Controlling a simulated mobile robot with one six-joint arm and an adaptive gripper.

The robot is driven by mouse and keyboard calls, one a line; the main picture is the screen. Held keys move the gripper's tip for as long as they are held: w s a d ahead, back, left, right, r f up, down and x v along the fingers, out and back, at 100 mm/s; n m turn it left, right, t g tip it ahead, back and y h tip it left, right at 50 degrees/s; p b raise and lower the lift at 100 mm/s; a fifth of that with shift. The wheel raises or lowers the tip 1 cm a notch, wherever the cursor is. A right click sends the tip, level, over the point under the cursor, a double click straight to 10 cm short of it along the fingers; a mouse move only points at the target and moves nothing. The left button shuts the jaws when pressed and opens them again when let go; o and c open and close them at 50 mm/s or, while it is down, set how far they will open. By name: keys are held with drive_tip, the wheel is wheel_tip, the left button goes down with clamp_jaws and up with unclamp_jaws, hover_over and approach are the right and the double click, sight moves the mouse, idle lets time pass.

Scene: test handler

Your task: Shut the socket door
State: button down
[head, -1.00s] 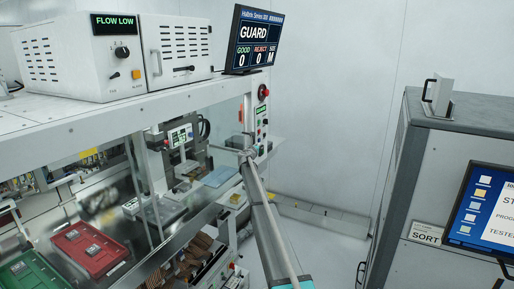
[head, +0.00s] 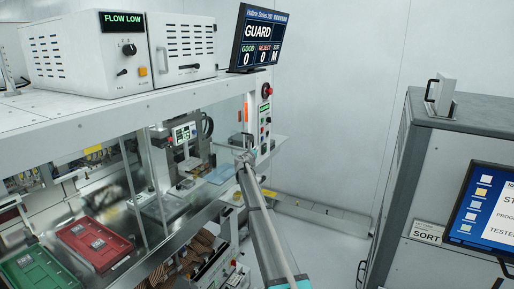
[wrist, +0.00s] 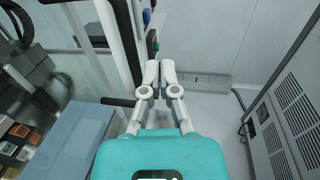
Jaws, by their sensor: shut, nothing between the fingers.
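The handler has an enclosed bay with clear panels (head: 134,185) along its front, between thin metal posts. I cannot tell for certain which panel is the socket door or how far it stands open. My gripper (head: 246,157) is at the right end of the bay, beside the control post. In the wrist view its two white fingers (wrist: 158,72) are together and empty. A black bar like a handle (wrist: 117,101) shows just left of the fingers, on the near side of a dark frame edge (wrist: 130,55); it looks apart from them.
A red tray (head: 122,246) and a green tray (head: 48,282) lie at the lower left. The monitor (head: 257,42) reads GUARD. A grey cabinet (head: 425,180) stands at right. Open floor (head: 315,235) lies between cabinet and handler.

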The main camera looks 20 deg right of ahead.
drive_tip(key=shift+v, duration=2.7)
drive_tip(key=shift+d, duration=0.1)
drive_tip(key=s+a+f+m+g+y+b, duration=0.1)
drive_tip(key=s+f+m+g+b, duration=0.15)
drive_tip(key=s+f+m, duration=0.6)
drive_tip(key=s+a+f+m+g+y+b, duration=0.1)
drive_tip(key=s+f+m+g, duration=0.25)
drive_tip(key=s, duration=0.95)
drive_tip(key=s+a+f+m+g+y+b, duration=0.1)
drive_tip(key=s+a+f+m+g+b, duration=0.15)
drive_tip(key=s+f+m, duration=0.55)
drive_tip(key=s+a+f+m+g+y+b, duration=0.1)
drive_tip(key=s+a+f+m+g+y, duration=0.1)
drive_tip(key=s, duration=0.8)
drive_tip(key=s+a+f+m+g+y+b, duration=0.1)
drive_tip(key=s+a+f+m+g+y, duration=0.1)
drive_tip(key=s+a, duration=0.4)
drive_tip(key=s+a+f+m+g+y+b, duration=0.2)
drive_tip(key=s+a+f+m+y, duration=0.1)
drive_tip(key=s, duration=1.1)
drive_tip(key=shift+s+a+f+m+y, duration=0.15)
drive_tip(key=shift+a+f+m+y, duration=0.15)
drive_tip(key=shift+a+f+m, duration=0.5)
drive_tip(key=shift+s, duration=0.1)
